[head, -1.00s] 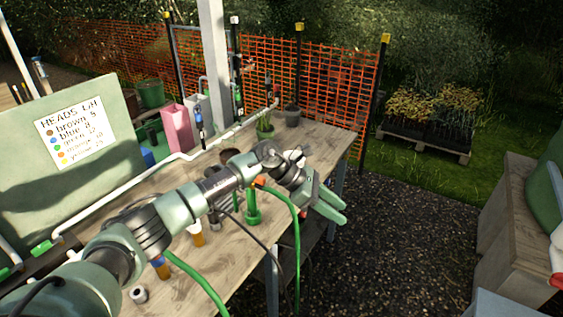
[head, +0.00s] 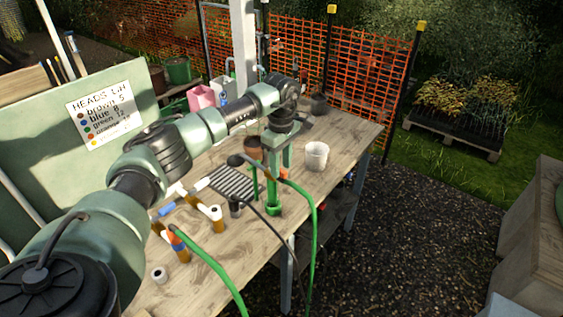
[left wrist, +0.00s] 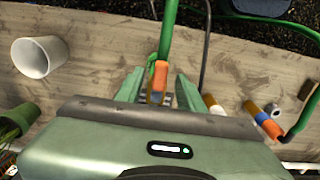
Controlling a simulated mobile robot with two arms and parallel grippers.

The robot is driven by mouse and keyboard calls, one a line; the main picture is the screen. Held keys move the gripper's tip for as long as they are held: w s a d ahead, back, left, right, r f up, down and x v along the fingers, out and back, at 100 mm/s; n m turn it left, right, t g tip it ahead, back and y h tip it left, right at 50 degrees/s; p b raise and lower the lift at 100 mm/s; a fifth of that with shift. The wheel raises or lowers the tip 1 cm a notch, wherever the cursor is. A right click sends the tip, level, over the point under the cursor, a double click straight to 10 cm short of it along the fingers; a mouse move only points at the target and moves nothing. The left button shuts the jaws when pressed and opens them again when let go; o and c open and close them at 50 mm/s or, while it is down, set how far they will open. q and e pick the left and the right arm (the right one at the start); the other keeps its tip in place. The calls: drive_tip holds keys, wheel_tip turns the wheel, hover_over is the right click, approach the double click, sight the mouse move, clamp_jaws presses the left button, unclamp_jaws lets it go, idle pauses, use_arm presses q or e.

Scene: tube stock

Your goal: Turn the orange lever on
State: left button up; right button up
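I cannot tell whether either finger touches the lever. My right gripper is in neither view.
A white pot (head: 316,156) stands to the right of the gripper, and a brown pot (head: 253,148) stands behind it. Several brown pipe pieces with coloured ends (head: 217,212) lie or stand left of it. The wooden bench (head: 345,136) is clear at its far right.

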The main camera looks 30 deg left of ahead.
use_arm(q)
drive_tip(key=shift+d+f, duration=0.1)
drive_tip(key=shift+f, duration=0.25)
clamp_jaws()
drive_tip(key=shift+w, duration=0.15)
drive_tip(key=shift+w+a+n+b, duration=0.55)
drive_tip(key=shift+w+n+b, duration=0.1)
drive_tip(key=shift+n, duration=2.35)
drive_tip(key=shift+w+a+n+b, duration=0.6)
drive_tip(key=shift+n, duration=2.4)
drive_tip(key=shift+w+a+n+b, duration=0.55)
drive_tip(key=shift+w+n+b, duration=0.1)
drive_tip(key=shift+n, duration=2.35)
